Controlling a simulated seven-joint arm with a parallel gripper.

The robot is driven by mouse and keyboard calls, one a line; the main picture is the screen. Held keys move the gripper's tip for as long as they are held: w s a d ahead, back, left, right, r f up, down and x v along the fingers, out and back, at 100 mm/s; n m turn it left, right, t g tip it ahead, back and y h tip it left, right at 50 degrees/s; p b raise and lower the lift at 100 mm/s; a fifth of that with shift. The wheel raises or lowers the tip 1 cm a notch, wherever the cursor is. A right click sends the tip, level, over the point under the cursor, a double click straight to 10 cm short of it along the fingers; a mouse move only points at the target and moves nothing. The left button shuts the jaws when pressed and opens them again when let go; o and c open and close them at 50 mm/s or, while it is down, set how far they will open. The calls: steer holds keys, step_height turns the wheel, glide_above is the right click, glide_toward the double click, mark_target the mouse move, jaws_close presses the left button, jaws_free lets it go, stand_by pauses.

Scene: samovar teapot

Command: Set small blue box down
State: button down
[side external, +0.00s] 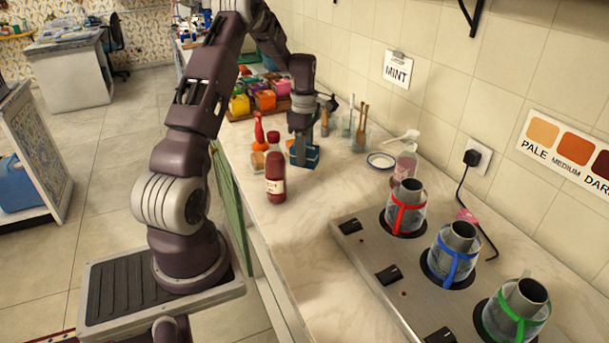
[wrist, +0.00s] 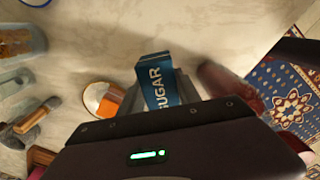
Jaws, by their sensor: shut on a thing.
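In the side external view my gripper (side external: 304,152) points down over the counter and is shut on the blue box (side external: 309,158). The box looks upright and at or very near the counter top; I cannot tell whether it touches. Much of it is hidden by the fingers.
A red-capped bottle (side external: 275,172) stands close, left of the box. An orange and white item (wrist: 104,98) is beside it. A cup of wooden tools (side external: 361,137) and a blue-rimmed dish (side external: 381,160) stand to the right. The counter (side external: 310,215) in front is clear.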

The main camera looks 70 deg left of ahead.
step_height(320, 180, down, 6)
steer(key=shift+r, duration=0.1)
steer(key=c, duration=0.9)
jaws_free()
steer(key=shift+o, duration=0.2)
